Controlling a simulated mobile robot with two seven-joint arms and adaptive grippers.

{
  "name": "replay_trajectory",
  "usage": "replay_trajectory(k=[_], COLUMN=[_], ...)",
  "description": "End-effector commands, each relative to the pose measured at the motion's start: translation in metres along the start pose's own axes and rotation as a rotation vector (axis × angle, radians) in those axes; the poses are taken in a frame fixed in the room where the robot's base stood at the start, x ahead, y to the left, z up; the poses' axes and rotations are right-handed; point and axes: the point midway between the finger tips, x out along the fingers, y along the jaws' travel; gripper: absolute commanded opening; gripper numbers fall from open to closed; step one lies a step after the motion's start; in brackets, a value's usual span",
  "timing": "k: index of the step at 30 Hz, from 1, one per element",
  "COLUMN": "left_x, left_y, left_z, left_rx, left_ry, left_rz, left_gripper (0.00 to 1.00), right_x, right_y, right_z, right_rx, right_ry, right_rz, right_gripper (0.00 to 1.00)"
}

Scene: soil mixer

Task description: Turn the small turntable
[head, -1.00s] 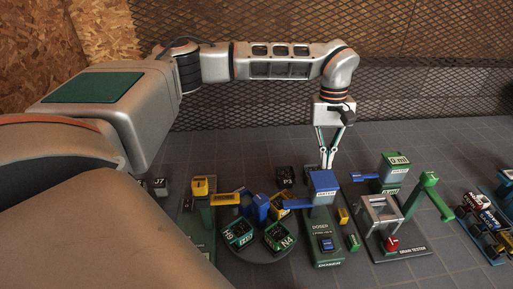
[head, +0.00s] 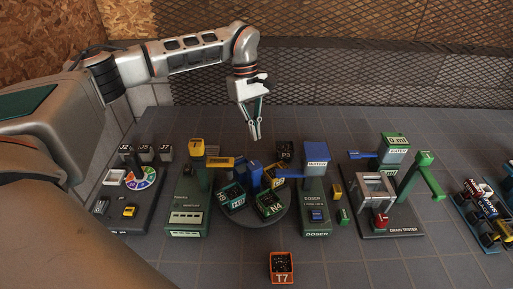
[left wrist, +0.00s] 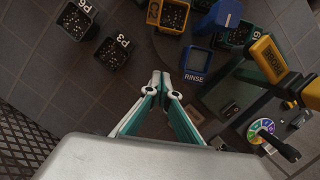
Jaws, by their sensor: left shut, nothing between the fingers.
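The small turntable (head: 250,222) is a dark round disc standing between two green-based stations. It carries several small labelled pots, including N4 (head: 269,205) and one with a teal rim (head: 232,196), around a blue block (head: 254,176) in its middle. My left gripper (head: 256,138) points down, shut and empty, behind and above the turntable, apart from it. In the left wrist view its closed fingertips (left wrist: 161,76) are near the blue RINSE block (left wrist: 196,63). A yellow-rimmed C2 pot (left wrist: 166,15) lies beyond them. My right gripper is not in view.
A P3 pot (head: 284,151) stands behind the turntable. The drain tester (head: 404,232) is further right. An orange T7 pot (head: 282,267) stands in front on open floor tiles.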

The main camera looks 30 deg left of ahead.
Motion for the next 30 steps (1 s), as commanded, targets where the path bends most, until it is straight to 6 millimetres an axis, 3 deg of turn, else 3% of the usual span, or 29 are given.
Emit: replay_trajectory(k=[14, 21, 30], left_x=[0.092, 0.098, 0.101], left_y=[-0.001, 0.0, -0.001], left_z=[0.001, 0.031, 0.039], left_rx=[0.001, 0.005, 0.002], left_ry=[-0.003, -0.001, 0.0], left_rz=[-0.005, -0.001, -0.002], left_gripper=[0.0, 0.0, 0.0], right_x=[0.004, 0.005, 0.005], right_y=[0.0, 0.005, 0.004], right_z=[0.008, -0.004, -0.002], right_rx=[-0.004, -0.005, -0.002], right_ry=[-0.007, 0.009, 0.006], right_rz=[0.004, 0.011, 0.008], right_gripper=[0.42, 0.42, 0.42])
